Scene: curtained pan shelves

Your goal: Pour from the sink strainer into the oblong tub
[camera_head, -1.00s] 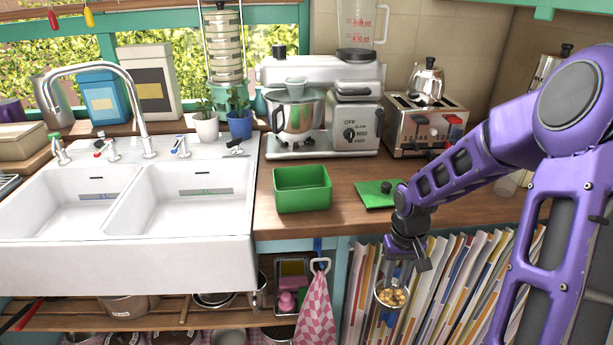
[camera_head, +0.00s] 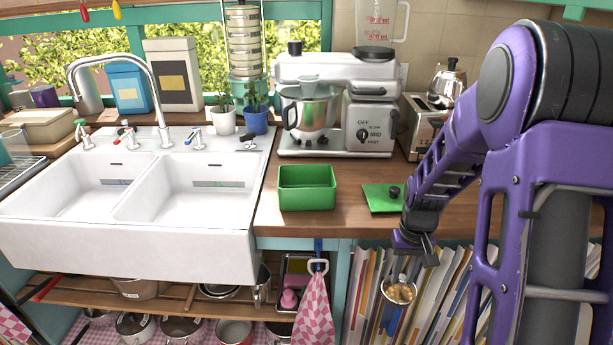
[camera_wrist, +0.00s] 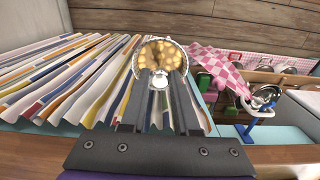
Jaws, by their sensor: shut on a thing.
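The sink strainer (camera_head: 399,290) is a small round metal cup with tan, nut-like pieces in it. My gripper (camera_head: 414,248) is shut on it and holds it below the counter edge, in front of the upright papers. In the wrist view the strainer (camera_wrist: 160,62) lies at the fingertips of my gripper (camera_wrist: 160,85), with the pieces inside it. The oblong tub (camera_head: 306,196) is a green open rectangular box on the counter right of the sink, up and to the left of my gripper. Its floor shows no contents that I can make out.
A green lid (camera_head: 380,199) with a dark knob lies right of the tub. A stand mixer (camera_head: 335,105) is behind the tub. The white double sink (camera_head: 130,240) is at left. A pink checked cloth (camera_head: 313,310) hangs below the counter, left of the upright papers (camera_head: 440,305).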

